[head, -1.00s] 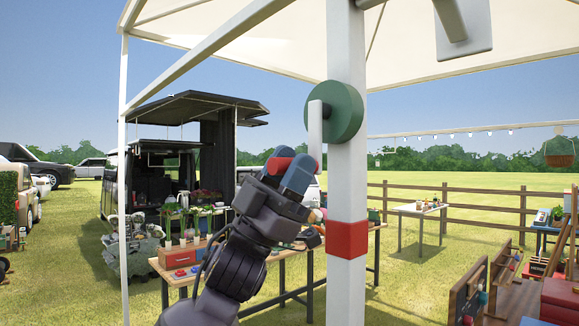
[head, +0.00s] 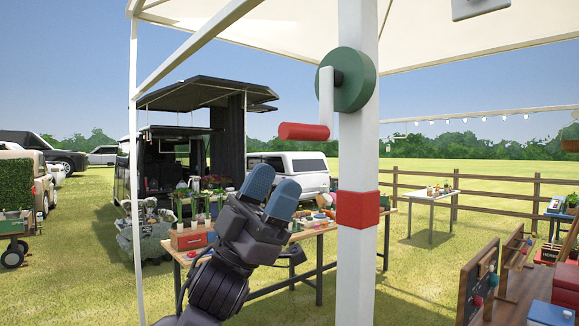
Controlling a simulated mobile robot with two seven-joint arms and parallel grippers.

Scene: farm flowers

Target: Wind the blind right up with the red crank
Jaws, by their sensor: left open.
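The red crank handle (head: 305,131) sticks out to the left from the lower end of a white crank arm (head: 326,103). The arm hangs down from a green disc (head: 355,80) on the white post. My left gripper (head: 273,184) is open and empty. It appears below and left of the red handle, with a visible gap between them in the picture. Its two blue fingertips point up. I cannot pick out the blind with certainty. My right gripper is not in view.
The white post (head: 357,265) with a red band (head: 357,210) stands right of my left gripper. A wooden table (head: 325,228) with plants and goods is behind it. Wooden display boards (head: 477,285) stand at lower right. Open grass lies beyond.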

